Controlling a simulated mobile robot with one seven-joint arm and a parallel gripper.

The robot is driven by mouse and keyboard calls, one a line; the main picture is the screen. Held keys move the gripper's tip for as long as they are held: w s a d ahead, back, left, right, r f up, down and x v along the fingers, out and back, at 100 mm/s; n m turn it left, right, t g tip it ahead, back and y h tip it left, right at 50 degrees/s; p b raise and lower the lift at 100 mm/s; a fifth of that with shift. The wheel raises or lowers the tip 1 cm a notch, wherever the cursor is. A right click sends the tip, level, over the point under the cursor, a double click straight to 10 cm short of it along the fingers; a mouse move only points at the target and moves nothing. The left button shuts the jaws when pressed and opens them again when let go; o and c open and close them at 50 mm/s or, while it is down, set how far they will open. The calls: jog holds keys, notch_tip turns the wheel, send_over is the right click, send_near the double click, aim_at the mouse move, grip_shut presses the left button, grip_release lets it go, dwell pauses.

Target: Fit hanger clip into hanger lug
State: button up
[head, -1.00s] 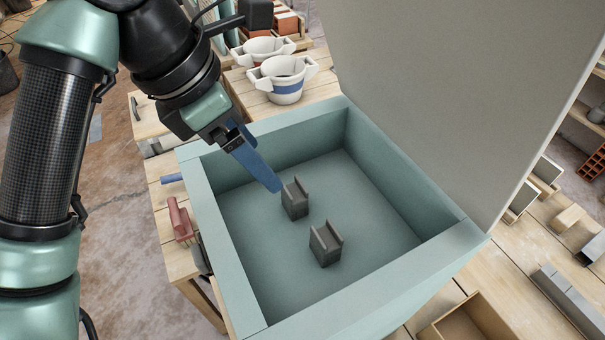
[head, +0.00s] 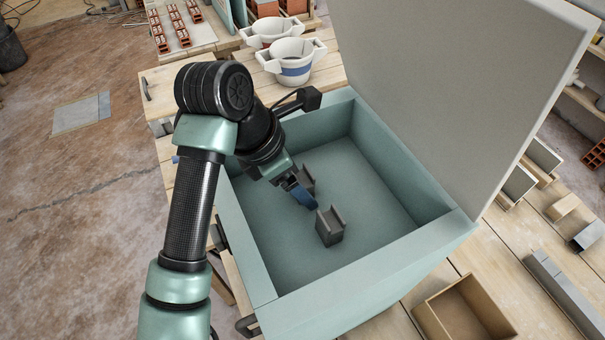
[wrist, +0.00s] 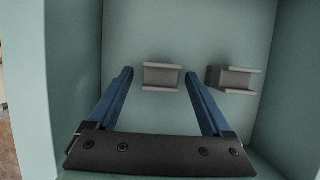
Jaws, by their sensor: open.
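Two similar dark grey U-shaped blocks stand in the pale green box (head: 262,284); I cannot tell which, if either, is the hanger clip or the hanger lug. The near block (head: 330,227) is clear in the head view. The far block (head: 307,180) is partly hidden by my gripper (head: 306,197), which reaches down into the box beside it. In the wrist view my gripper (wrist: 159,74) is open, with blue fingers spread left and right of one block (wrist: 162,76). It appears empty. The other block (wrist: 236,79) lies outside the right finger.
The box walls surround my gripper, and a tall grey panel (head: 455,90) rises at the right. Two white buckets (head: 290,62) stand on the wooden table behind. An open wooden tray (head: 432,322) lies at the lower right. The box floor's right side is clear.

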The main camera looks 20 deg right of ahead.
jog(key=shift+f, duration=0.2)
jog(key=shift+c, duration=0.9)
grip_shut()
jog(key=shift+r, duration=0.2)
